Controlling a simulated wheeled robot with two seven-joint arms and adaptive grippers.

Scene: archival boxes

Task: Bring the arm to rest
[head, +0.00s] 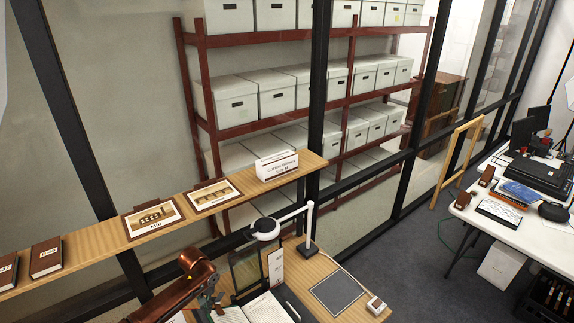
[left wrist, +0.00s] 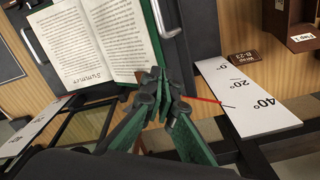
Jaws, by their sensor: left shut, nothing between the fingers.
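My left arm (head: 180,290) comes in at the bottom of the head view, over the near end of the wooden desk. In the left wrist view my left gripper (left wrist: 160,82) is shut, its green-sided fingers together with nothing between them. It is in front of an open book (left wrist: 95,40) with printed pages, which leans against a dark green-edged board. The right arm and gripper are not in view.
A desk lamp (head: 265,228) stands close to the arm. A long wooden shelf (head: 100,242) carries framed pictures, dark boxes and a white card box (head: 277,165). A white angle scale (left wrist: 243,95) lies right of the gripper. Glass framing stands behind.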

